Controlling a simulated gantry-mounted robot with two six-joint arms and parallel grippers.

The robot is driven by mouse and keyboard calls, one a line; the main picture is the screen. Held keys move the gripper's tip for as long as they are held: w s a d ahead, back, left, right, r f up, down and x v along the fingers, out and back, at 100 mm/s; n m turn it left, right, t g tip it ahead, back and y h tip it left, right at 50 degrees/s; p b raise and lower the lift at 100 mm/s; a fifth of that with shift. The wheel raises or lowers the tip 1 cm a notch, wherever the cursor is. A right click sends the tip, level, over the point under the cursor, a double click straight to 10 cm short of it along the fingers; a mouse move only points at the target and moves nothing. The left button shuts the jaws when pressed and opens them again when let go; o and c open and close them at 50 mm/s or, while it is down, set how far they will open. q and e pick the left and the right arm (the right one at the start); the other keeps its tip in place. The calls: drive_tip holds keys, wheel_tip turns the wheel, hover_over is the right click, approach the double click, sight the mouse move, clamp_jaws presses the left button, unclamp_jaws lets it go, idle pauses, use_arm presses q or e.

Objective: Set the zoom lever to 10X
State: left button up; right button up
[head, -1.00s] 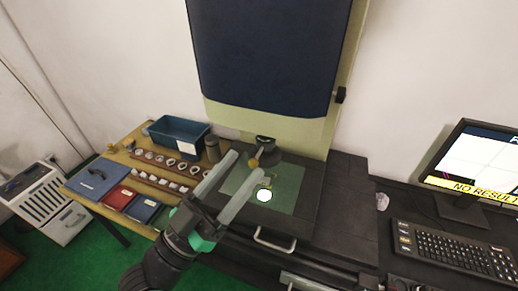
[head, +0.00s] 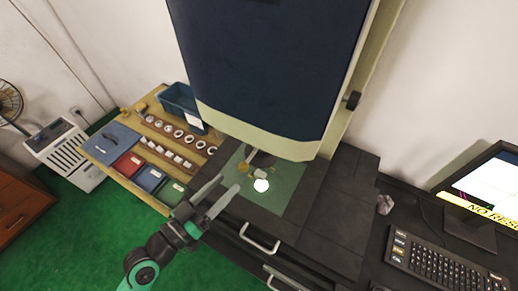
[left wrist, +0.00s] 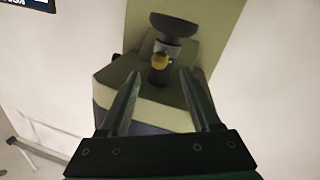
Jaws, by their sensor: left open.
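The zoom lever shows as a yellow knob (head: 244,167) on a short arm at the lens under the measuring machine's blue housing (head: 265,70). In the left wrist view the yellow knob (left wrist: 159,61) sits in front of a grey lens barrel with a dark, wide end (left wrist: 174,24). My left gripper (head: 229,182) is open and empty. In the head view its fingertips lie just below and left of the knob. In the left wrist view the knob appears between and slightly beyond the fingertips (left wrist: 160,74). Scale markings are not readable. My right gripper is not in view.
A bright light spot (head: 261,185) shines on the green glass stage (head: 292,196). A handle (head: 260,238) is in front. On the left, a wooden table holds rings (head: 187,138), a blue bin (head: 178,101) and coloured boxes (head: 150,178). A keyboard (head: 445,262) and monitor (head: 480,195) stand right.

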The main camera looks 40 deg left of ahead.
sight(245, 165)
use_arm(q)
drive_tip(key=w, duration=0.3)
drive_tip(key=w+p, duration=0.1)
drive_tip(key=w, duration=0.7)
drive_tip(key=shift+a+p, duration=0.4)
clamp_jaws()
drive_tip(key=shift+r, duration=0.1)
idle(0.6)
